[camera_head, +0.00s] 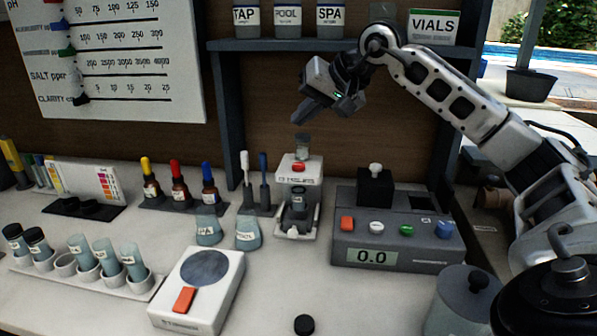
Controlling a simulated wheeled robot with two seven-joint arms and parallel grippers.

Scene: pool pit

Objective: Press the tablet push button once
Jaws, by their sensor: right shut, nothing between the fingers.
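A small white stand (300,215) stands near the middle of the counter by the back board. It looks like the tablet dispenser. A red push button (298,168) sits on its white top, with a clear cylinder (302,145) just behind and above it. A small vial (298,200) shows under the top. My right gripper (302,112) hangs above this stand, apart from it, with its fingers shut and empty and pointing down to the left. My left gripper is not in view.
A grey meter (392,235) reading 0.0 stands right of the stand. Beakers (247,233), stirring rods (264,190) and dropper bottles (180,190) stand to its left. A white device (215,275) with a red rectangular button is in front. A shelf (280,45) runs above.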

